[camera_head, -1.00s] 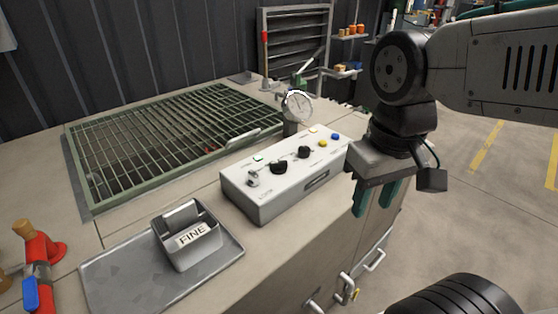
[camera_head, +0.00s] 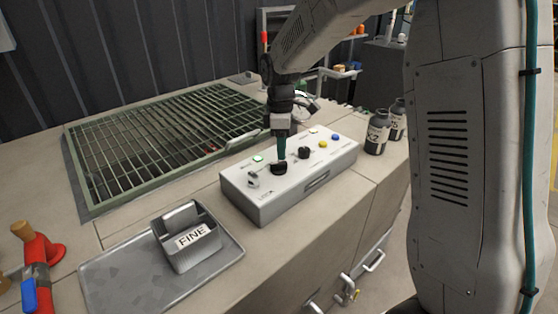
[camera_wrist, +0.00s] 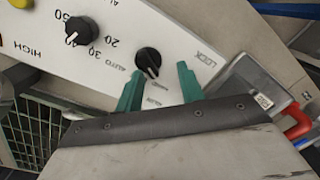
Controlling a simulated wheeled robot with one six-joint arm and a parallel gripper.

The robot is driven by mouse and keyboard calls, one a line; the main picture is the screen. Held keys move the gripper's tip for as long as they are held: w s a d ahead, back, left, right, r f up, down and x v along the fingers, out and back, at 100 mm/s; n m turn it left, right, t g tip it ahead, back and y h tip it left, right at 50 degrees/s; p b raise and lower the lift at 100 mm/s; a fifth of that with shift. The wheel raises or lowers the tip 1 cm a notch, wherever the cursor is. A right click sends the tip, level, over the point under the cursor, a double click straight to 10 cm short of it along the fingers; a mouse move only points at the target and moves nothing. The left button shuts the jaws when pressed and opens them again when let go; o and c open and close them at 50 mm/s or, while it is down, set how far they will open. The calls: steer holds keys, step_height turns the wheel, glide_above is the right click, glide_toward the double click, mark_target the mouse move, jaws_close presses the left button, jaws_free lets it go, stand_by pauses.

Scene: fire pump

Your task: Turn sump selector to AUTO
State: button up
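The sump control box (camera_head: 310,183) is a white panel on the bench, with black knobs, a keyed lock switch (camera_head: 252,180) and coloured buttons. The black selector knob (camera_head: 279,169) lies just under my gripper (camera_head: 281,155). In the wrist view this selector (camera_wrist: 148,60) has a white pointer mark aimed toward the lower part of the picture; small print, including AUTO, surrounds it. The green fingers of my gripper (camera_wrist: 159,78) are open, one on each side of the knob's lower edge. I cannot tell whether they touch it.
A second knob with a number scale (camera_wrist: 80,30) is close by. A dial gauge (camera_head: 305,104) stands behind the box, partly hidden. Dark bottles (camera_head: 377,135) stand right of it. A tray holds a FINE bin (camera_head: 190,240) in front. A grating (camera_head: 150,150) lies behind.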

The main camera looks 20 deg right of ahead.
mark_target(279, 162)
steer(key=shift+w+r+n+t, duration=0.3)
steer(key=shift+w+r+n, duration=0.3)
steer(key=shift+w+n, duration=0.25)
steer(key=shift+w+r+n, duration=0.15)
steer(key=shift+w+n, duration=0.05)
steer(key=shift+n, duration=0.15)
steer(key=shift+a+n, duration=0.1)
steer(key=shift+n, duration=0.2)
step_height(279, 162, down, 8)
steer(key=shift+r, duration=0.1)
jaws_close()
